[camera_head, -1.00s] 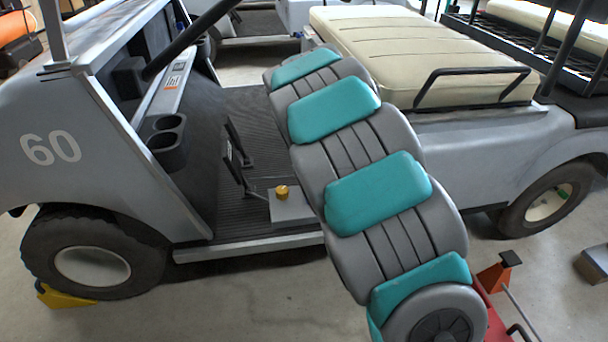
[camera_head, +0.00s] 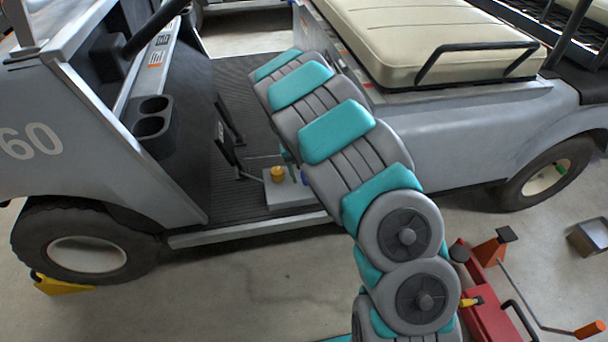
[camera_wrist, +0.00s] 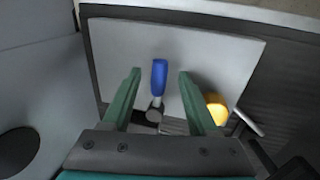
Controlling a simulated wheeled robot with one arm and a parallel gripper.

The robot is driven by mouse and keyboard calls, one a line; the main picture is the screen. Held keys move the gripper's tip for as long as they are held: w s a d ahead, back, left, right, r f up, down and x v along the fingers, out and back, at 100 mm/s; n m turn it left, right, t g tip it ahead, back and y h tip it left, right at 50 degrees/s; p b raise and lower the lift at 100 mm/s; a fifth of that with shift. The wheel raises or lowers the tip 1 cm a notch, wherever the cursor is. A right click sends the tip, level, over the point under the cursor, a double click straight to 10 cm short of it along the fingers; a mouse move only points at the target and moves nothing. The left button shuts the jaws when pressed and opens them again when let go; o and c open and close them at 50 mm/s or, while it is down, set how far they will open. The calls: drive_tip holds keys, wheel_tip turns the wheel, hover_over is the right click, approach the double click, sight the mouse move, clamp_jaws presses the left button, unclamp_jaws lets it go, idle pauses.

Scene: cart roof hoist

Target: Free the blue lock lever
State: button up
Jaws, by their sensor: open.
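The blue lock lever (camera_wrist: 159,77) stands on a light grey plate (camera_wrist: 220,48) in the wrist view, on a dark round pivot (camera_wrist: 153,115). My gripper (camera_wrist: 160,75) is open, with one green finger to the left of the lever and one to the right, both apart from it. In the head view my arm hides most of the lever; only a small blue bit (camera_head: 305,178) shows beside it, at the plate's right side. The plate (camera_head: 283,199) sits on the cart's floor.
A yellow knob (camera_head: 277,174) stands on the same plate; in the wrist view it is close beside my right finger (camera_wrist: 215,107). The black pedals (camera_head: 226,140) are left of it. The cream seat (camera_head: 420,35) is behind. A red jack (camera_head: 480,300) stands at lower right.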

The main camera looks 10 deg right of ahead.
drive_tip(key=shift+d+f, duration=0.15)
drive_tip(key=shift+f, duration=0.45)
drive_tip(key=shift+c, duration=0.3)
clamp_jaws()
idle(0.7)
